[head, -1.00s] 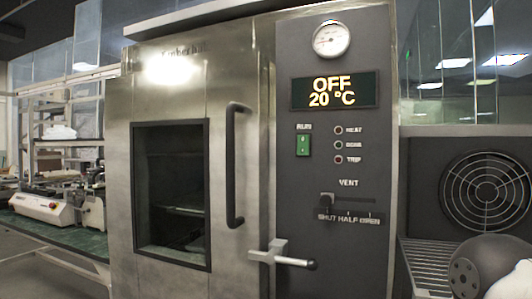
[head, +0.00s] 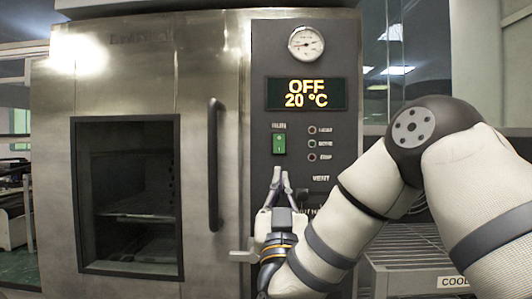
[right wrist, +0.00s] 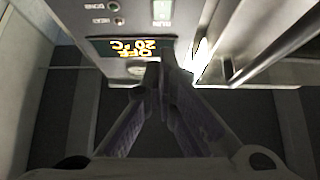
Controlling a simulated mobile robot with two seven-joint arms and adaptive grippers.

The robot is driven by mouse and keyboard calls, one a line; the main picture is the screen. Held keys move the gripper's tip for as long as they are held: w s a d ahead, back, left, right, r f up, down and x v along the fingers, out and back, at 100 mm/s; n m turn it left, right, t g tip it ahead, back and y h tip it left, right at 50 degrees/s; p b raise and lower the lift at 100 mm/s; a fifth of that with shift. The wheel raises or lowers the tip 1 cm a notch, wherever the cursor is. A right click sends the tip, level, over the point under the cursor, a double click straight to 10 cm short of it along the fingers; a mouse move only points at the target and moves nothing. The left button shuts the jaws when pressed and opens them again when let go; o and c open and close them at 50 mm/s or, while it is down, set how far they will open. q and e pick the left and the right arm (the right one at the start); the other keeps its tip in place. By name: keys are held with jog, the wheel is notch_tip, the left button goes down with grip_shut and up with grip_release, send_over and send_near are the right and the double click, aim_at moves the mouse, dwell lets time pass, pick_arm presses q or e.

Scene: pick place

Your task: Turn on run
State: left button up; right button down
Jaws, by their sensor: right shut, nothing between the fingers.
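The green RUN switch (head: 279,143) sits on the dark control panel (head: 345,150) of a steel oven, under a display (head: 306,93) that reads OFF 20 °C. It also shows in the right wrist view (right wrist: 162,9), at the top edge. My right gripper (head: 280,172) is shut and empty, its fingertips just below the switch in the head view, apart from it as far as I can tell. In the right wrist view the closed fingers (right wrist: 160,75) point toward the panel. My left gripper is not in view.
The oven door has a dark handle (head: 215,165) left of my right gripper and a steel latch (head: 243,256) low beside it. A round gauge (head: 306,42) is above the display. A slatted rack (head: 400,245) stands at right.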

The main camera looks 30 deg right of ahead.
aim_at(282, 152)
jog(key=shift+d, duration=0.25)
jog(key=x, duration=0.4)
jog(key=w+f+x, duration=0.1)
jog(key=x, duration=0.7)
jog(key=shift+w+d+f, duration=0.15)
jog(key=shift+d+f, duration=0.15)
jog(key=shift+f, duration=0.1)
jog(key=shift+w+d, duration=0.25)
jog(key=shift+w, duration=0.1)
